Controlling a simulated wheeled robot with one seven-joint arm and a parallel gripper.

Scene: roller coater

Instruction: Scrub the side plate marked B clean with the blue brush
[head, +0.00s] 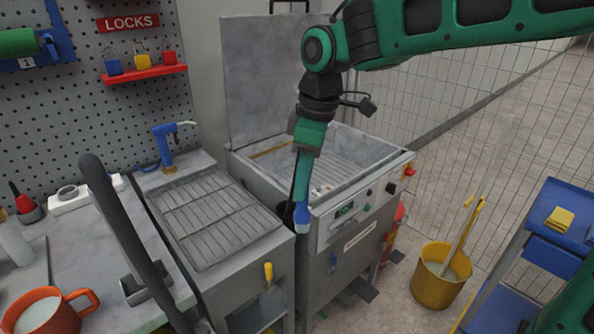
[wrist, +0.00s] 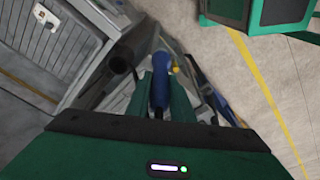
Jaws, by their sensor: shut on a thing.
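My gripper (head: 303,196) points down in front of the gap between the grated tray and the open machine. It is shut on a blue object, which looks like the blue brush (head: 302,217); the blue part also shows between my green fingers in the wrist view (wrist: 160,92). The brush's bristles cannot be made out. The machine (head: 350,225) has its lid up and a grated basin inside, with small pale bits (head: 320,189) near its front left. I cannot make out a side plate marked B in either view.
A grated tray (head: 215,215) lies on the counter at left, with an orange mug (head: 45,312) and a dark bar nearer. A yellow mop bucket (head: 440,275) and blue cart (head: 565,215) stand right. Wire fencing runs behind.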

